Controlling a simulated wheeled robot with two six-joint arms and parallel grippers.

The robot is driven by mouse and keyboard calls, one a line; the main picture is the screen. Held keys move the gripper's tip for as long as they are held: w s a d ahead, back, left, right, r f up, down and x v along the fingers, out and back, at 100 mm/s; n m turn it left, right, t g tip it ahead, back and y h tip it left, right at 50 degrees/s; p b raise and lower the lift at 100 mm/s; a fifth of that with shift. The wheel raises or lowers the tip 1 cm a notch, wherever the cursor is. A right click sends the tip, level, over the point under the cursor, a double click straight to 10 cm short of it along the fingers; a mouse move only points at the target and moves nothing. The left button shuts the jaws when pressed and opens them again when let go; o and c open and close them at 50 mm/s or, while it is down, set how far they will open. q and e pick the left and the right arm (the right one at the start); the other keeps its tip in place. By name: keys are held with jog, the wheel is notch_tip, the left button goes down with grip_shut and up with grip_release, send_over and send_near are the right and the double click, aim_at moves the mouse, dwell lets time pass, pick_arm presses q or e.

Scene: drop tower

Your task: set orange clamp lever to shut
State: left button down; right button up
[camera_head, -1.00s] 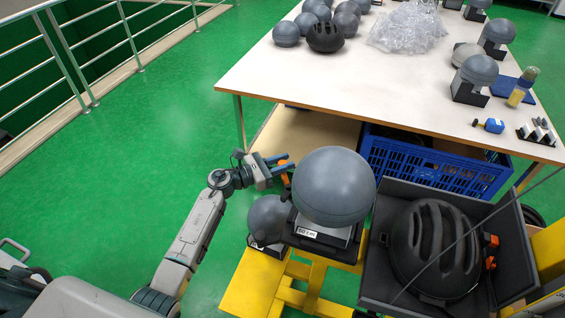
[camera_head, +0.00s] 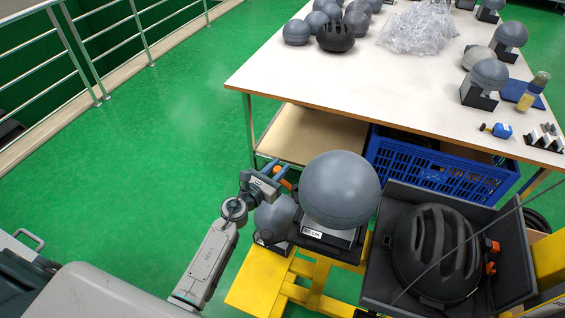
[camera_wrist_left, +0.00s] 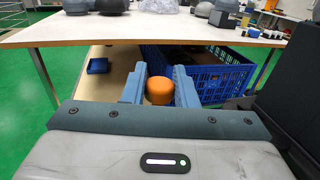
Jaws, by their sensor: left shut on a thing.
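The orange clamp lever (camera_head: 286,184) shows as a small orange piece at the left side of the large grey headform (camera_head: 340,188). In the left wrist view its rounded orange end (camera_wrist_left: 159,91) sits between the two blue fingers. My left gripper (camera_head: 275,170) is shut on it, coming in from the lower left. The lever's lower part and pivot are hidden behind the gripper and the headforms. My right gripper is not in view.
A smaller grey headform (camera_head: 273,220) stands close below my left gripper, over a yellow frame (camera_head: 262,282). A black helmet (camera_head: 437,250) sits in a dark tray (camera_head: 372,285) at right. A blue crate (camera_head: 440,172) is under the white table (camera_head: 330,75). Green floor is open at left.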

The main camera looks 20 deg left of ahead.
pick_arm(q)
jog(key=shift+s+a+n+t+y+p, duration=0.2)
jog(key=shift+s+n+y, duration=0.3)
jog(key=shift+n+y, duration=0.45)
jog(key=shift+s+a+n+t+y+p, duration=0.1)
jog(key=shift+s+n+y+p, duration=0.3)
jog(key=shift+y, duration=0.85)
jog(key=shift+s, duration=0.1)
jog(key=c, duration=1.2)
grip_release()
